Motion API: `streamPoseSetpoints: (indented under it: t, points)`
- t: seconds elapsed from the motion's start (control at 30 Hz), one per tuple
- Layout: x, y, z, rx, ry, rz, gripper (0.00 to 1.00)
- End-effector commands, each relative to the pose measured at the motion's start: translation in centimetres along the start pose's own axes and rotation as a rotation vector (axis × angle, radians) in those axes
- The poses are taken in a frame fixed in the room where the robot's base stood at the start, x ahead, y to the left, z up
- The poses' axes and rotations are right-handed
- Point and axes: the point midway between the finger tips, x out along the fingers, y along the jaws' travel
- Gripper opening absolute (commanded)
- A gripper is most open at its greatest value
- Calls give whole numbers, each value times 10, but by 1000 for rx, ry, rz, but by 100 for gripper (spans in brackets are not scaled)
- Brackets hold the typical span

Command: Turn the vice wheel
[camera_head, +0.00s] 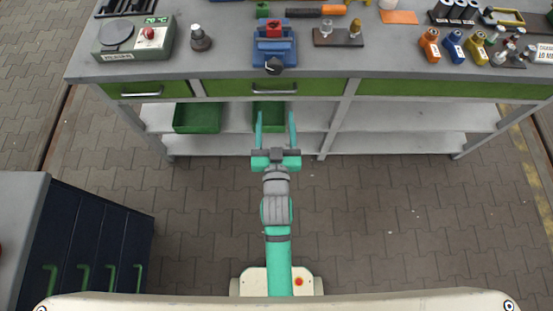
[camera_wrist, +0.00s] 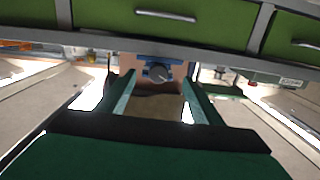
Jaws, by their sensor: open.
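A blue vice (camera_head: 274,45) stands at the front edge of the workbench, with a red block (camera_head: 273,28) at its jaws. Its dark vice wheel (camera_head: 274,66) faces me at the front, just over the bench edge. In the wrist view the wheel (camera_wrist: 158,73) shows as a dark round knob in front of the blue vice (camera_wrist: 150,64), between my fingers. My gripper (camera_head: 275,118) is open and empty, in front of the bench and apart from the wheel. Its two teal fingers also show in the wrist view (camera_wrist: 157,98).
The workbench (camera_head: 180,72) has green drawers (camera_head: 140,90) and lower shelves with green bins (camera_head: 198,118). A dark cabinet (camera_head: 95,240) is at the left. The floor around my arm is clear.

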Motion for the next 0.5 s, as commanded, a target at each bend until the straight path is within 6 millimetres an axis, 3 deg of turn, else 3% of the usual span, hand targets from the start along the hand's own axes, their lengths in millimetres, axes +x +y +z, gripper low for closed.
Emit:
streamPoseSetpoints:
  t: [0.5]
  points:
    - [-75,1,36,-13,-52,-7,60]
